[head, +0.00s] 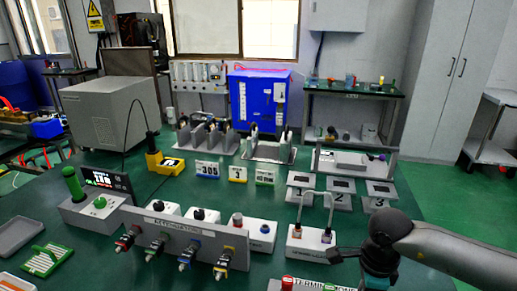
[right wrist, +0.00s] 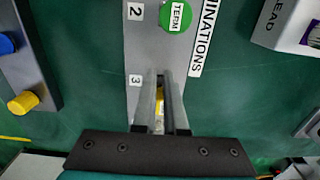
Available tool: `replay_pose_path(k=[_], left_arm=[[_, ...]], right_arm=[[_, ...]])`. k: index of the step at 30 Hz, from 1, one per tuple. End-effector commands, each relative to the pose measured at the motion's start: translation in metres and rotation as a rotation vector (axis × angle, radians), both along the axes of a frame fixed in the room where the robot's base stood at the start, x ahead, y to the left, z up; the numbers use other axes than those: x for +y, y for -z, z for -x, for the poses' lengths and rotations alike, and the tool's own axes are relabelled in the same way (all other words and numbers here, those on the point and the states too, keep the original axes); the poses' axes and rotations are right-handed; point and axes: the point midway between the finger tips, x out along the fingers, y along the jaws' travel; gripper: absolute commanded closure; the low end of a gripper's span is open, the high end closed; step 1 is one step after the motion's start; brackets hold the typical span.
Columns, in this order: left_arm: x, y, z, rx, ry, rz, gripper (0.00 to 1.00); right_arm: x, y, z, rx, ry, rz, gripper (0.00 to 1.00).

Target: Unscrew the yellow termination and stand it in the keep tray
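The terminations rack (right wrist: 140,45) is a grey strip with numbered places, and a green TERM cap (right wrist: 177,15) sits by number 2. My right gripper (right wrist: 160,80) is over the place by number 3, its fingers close together. A narrow bit of the yellow termination (right wrist: 159,113) shows between them; the rest is hidden by the fingers. In the head view my right gripper's tips are hidden, and the rack's label (head: 315,284) shows at the bottom edge. I cannot tell which container is the keep tray. My left gripper is out of view.
A grey block with blue and yellow caps (right wrist: 23,102) stands left of the rack in the right wrist view. A white lead box (head: 311,242) stands behind the rack. A connector panel (head: 180,235) stands at centre left, and a grey tray (head: 5,252) lies far left.

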Motion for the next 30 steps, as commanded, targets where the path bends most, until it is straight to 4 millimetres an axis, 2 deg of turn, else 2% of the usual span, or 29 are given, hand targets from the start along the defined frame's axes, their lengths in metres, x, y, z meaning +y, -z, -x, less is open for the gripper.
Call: replay_pose_path(k=[3, 15, 24, 30], left_arm=[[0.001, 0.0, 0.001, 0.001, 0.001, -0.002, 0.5], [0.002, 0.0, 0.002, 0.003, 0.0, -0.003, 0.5], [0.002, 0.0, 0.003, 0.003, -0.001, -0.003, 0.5], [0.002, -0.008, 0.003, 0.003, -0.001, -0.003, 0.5]], right_arm=[[-0.005, 0.003, 0.007, 0.015, 0.006, 0.013, 1.0], [-0.006, 0.003, 0.008, 0.019, 0.006, 0.013, 1.0], [0.003, 0.004, 0.009, 0.019, 0.003, 0.012, 1.0], [0.005, -0.008, 0.008, 0.012, 0.003, 0.008, 1.0]])
